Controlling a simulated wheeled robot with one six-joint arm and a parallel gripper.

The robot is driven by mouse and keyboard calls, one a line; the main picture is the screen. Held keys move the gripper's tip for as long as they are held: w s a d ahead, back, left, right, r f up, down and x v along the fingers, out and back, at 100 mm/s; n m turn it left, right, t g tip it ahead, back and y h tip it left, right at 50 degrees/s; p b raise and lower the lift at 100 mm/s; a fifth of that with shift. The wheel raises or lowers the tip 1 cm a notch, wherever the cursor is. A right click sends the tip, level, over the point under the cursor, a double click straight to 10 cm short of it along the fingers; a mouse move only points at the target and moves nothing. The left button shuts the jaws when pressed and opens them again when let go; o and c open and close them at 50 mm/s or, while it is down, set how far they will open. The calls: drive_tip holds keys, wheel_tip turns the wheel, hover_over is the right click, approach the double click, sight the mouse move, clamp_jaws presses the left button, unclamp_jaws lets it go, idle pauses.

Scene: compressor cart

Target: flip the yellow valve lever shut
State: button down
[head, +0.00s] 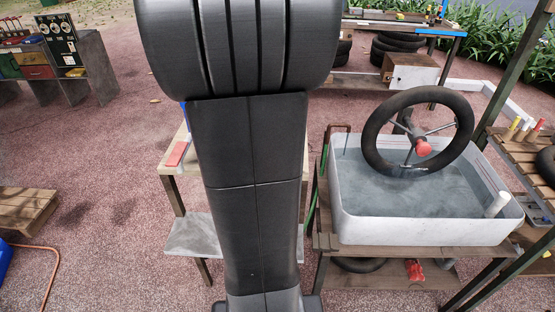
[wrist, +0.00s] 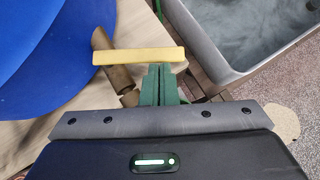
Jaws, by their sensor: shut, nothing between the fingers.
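The yellow valve lever (wrist: 138,56) shows in the wrist view as a flat bar lying crosswise, nearly level in the picture. A brass valve or pipe (wrist: 103,42) is under its left part and runs down to the right. My gripper (wrist: 160,68) has green fingers, shut and empty, with their tips just below the right half of the lever in the picture. I cannot tell whether they touch it. In the head view my own arm hides the lever and gripper.
A blue rounded tank (wrist: 55,60) fills the left of the wrist view. A white tub of water (head: 425,230) with a wheel (head: 372,140) above it stands at the right in the head view. A wooden stand (head: 168,160) is partly hidden behind my arm. Open ground lies left.

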drive_tip(key=shift+w+d+n+t+y+b, duration=0.2)
drive_tip(key=shift+w+d+n+b, duration=0.15)
drive_tip(key=shift+w+d, duration=0.35)
drive_tip(key=shift+w+d+n+t+y+b, duration=0.1)
drive_tip(key=shift+w+d+n+y+b, duration=0.1)
drive_tip(key=shift+w+d+n+b, duration=0.4)
drive_tip(key=shift+d+m, duration=0.2)
drive_tip(key=shift+m, duration=0.05)
drive_tip(key=shift+a+p, duration=0.15)
drive_tip(key=shift+p, duration=0.15)
